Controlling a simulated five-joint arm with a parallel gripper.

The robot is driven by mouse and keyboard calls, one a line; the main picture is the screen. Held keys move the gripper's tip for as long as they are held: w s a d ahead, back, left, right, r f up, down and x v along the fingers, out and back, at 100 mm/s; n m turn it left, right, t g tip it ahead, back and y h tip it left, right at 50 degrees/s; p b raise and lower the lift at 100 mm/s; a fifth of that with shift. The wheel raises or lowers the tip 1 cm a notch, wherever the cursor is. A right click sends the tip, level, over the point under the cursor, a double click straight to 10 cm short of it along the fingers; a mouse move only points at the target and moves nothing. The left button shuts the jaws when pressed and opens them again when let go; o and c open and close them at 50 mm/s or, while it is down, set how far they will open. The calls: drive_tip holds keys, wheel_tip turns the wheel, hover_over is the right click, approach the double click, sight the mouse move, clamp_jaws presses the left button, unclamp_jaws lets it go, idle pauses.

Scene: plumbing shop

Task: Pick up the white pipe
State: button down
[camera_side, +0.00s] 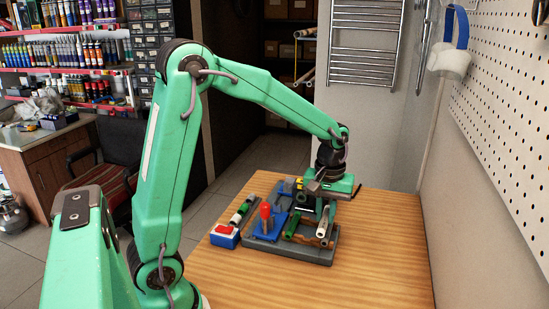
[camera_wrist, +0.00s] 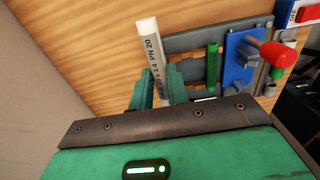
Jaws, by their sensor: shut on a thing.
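The white pipe (camera_wrist: 150,45) carries dark printed lettering and sits between the fingers of my gripper (camera_wrist: 161,88) in the wrist view. My gripper is shut on it, and the fingers hide its lower part. In the side view my gripper (camera_side: 326,198) points down over the right end of the grey board. There the white pipe (camera_side: 323,224) shows below the gripper, tilted, close to the board. I cannot tell whether it still touches the board.
A green pipe (camera_side: 291,224) lies left of the white pipe on the grey board (camera_side: 318,256). A blue block with a red handle (camera_side: 265,214) stands beside it. A blue-and-white box with a red top (camera_side: 225,235) sits further left. The wooden table's front right is clear.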

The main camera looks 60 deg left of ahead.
drive_tip(key=shift+s+d+r, duration=0.15)
drive_tip(key=shift+d+r, duration=0.25)
drive_tip(key=shift+d, duration=0.2)
drive_tip(key=shift+s+d+r, duration=0.15)
drive_tip(key=shift+d+r, duration=0.2)
drive_tip(key=shift+d, duration=0.25)
